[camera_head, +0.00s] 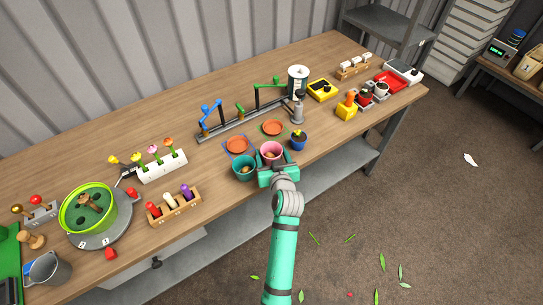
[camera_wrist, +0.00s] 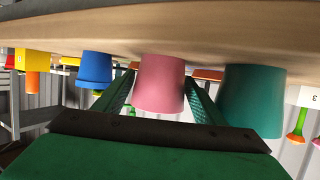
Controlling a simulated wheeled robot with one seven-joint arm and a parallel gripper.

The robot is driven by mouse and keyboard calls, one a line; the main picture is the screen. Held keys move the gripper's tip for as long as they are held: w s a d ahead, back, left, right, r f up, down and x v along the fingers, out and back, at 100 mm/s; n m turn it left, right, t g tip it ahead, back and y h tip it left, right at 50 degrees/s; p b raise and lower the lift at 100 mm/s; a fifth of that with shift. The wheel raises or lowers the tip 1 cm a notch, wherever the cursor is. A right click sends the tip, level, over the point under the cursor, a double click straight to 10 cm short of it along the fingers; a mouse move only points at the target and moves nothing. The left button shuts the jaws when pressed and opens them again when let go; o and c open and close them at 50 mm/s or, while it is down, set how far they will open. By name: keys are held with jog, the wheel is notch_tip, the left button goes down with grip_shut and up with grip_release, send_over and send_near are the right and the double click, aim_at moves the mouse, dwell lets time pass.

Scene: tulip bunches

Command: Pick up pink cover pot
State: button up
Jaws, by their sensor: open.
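In the wrist view, which is upside down, the pink pot (camera_wrist: 160,88) sits between the two green fingers. My gripper (camera_head: 275,166) is open, low at the pot's near side, with one finger on each side of it. A gap shows between each finger and the pot. A teal pot (camera_head: 244,168) stands just left of it, and a small blue pot (camera_head: 298,140) stands to the right. How far the fingertips reach behind the pot is hidden.
Orange saucers (camera_head: 237,144) lie behind the pots. A rail with blue and green arms (camera_head: 240,122) stands farther back. A wooden rack with coloured pegs (camera_head: 173,207) is at left, and a yellow-orange object (camera_head: 346,106) at right. Bare tabletop (camera_head: 325,135) lies right of the blue pot.

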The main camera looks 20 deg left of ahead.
jog(key=shift+c, duration=0.6)
jog(key=c, duration=0.8)
jog(key=shift+o, duration=0.2)
jog(key=shift+r, duration=0.15)
